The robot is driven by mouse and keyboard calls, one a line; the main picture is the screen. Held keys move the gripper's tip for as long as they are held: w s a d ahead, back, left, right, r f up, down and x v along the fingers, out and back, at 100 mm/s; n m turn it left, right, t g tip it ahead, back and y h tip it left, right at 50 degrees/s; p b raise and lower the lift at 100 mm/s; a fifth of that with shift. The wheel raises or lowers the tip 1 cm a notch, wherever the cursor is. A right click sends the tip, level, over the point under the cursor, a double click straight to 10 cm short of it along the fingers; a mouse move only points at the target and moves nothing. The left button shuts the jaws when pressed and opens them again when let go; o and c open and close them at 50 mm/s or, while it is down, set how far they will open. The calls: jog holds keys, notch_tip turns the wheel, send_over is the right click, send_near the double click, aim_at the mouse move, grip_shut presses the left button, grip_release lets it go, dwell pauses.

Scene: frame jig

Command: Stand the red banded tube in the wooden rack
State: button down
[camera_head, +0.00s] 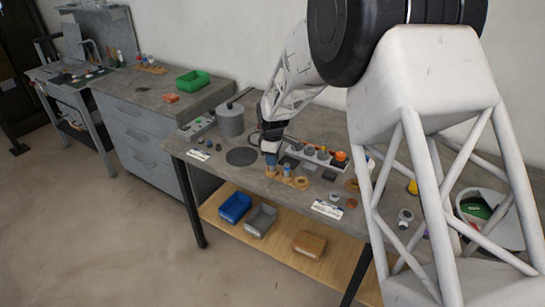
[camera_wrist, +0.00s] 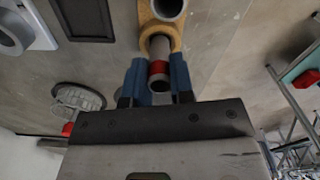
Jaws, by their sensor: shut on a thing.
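My gripper (camera_head: 270,160) is low over the workbench, at the left end of the small wooden rack (camera_head: 301,183). In the wrist view its two blue fingers (camera_wrist: 158,66) are shut on the sides of a grey tube with a red band (camera_wrist: 158,68). The tube's far end lines up with a round opening at the end of the wooden rack (camera_wrist: 147,33). I cannot tell whether it is inside that opening or only in front of it. A second round grey shape (camera_wrist: 170,7) sits farther along the rack. The fingers hide the tube in the head view.
A grey tray with several round pieces (camera_head: 312,154) lies behind the rack. A grey cylinder (camera_head: 230,122) and a dark flat disc (camera_head: 241,156) are to the left. A white label card (camera_head: 327,209) lies in front at right. Blue (camera_head: 235,208) and grey bins sit below.

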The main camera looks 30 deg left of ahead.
jog(key=shift+f, duration=0.55)
jog(key=c, duration=0.8)
grip_release()
jog(key=shift+o, duration=0.2)
jog(key=shift+r, duration=0.25)
jog(key=shift+r, duration=0.45)
jog(key=shift+r, duration=0.15)
jog(key=shift+r, duration=3.45)
